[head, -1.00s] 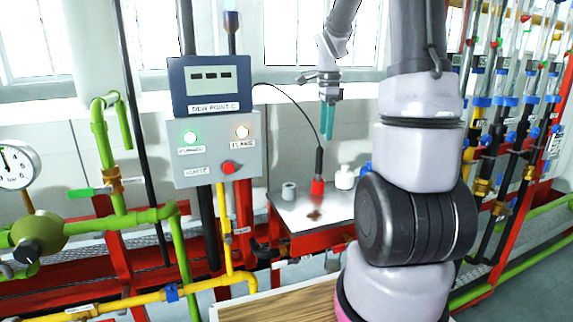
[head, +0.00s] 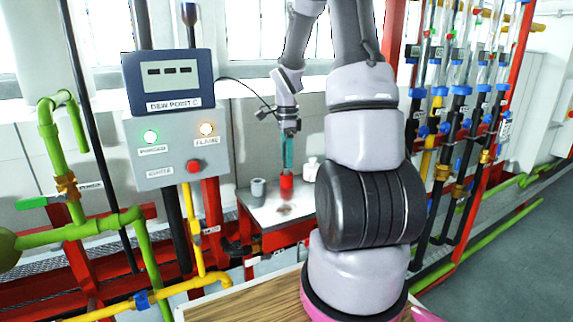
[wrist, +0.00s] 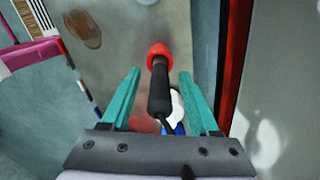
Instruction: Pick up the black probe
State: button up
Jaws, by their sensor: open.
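The black probe (wrist: 160,92) stands in a red holder (wrist: 160,54), and its dark cable trails from its top end. In the head view the red holder (head: 287,186) rests on a small metal-topped table (head: 262,209), and my fingers largely hide the probe. My gripper (wrist: 160,73) is open, its teal fingers on either side of the probe, with a visible gap on both sides in the wrist view. In the head view my gripper (head: 287,167) points down just above the red holder.
A grey cup (head: 258,188) stands left of the holder and a white bottle (head: 310,170) close on its right. The dew point control box (head: 175,150) is to the left. Green and yellow pipes run in front of the wall.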

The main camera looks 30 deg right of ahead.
jog(key=shift+f, duration=0.1)
jog(key=shift+c, duration=0.3)
grip_shut()
